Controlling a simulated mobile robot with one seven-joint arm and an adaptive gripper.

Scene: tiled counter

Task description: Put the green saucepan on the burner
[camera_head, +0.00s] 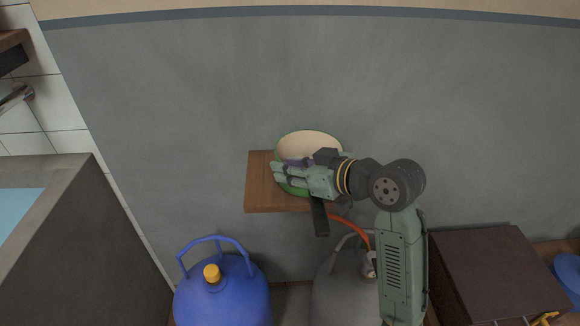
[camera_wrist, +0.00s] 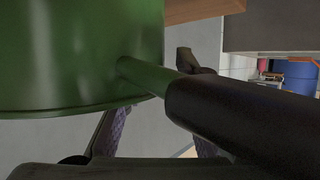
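The green saucepan (camera_head: 312,145), pale inside, stands on a small wooden wall shelf (camera_head: 262,190). Its black handle (camera_head: 319,216) points toward the front, past the shelf edge. My gripper (camera_head: 279,174) is in front of the pan and hides part of its rim and side. In the wrist view the pan's green wall (camera_wrist: 75,50) fills the upper left, and the handle (camera_wrist: 235,115) runs to the lower right across my fingers (camera_wrist: 150,120). The fingers are spread apart; whether they touch the handle is unclear. I cannot make out a burner in either view.
A blue gas bottle (camera_head: 222,295) and a grey one (camera_head: 342,295) with an orange hose stand below the shelf. A dark brown box (camera_head: 480,270) is at lower right, a counter with a basin (camera_head: 60,235) at left. The grey wall above the shelf is clear.

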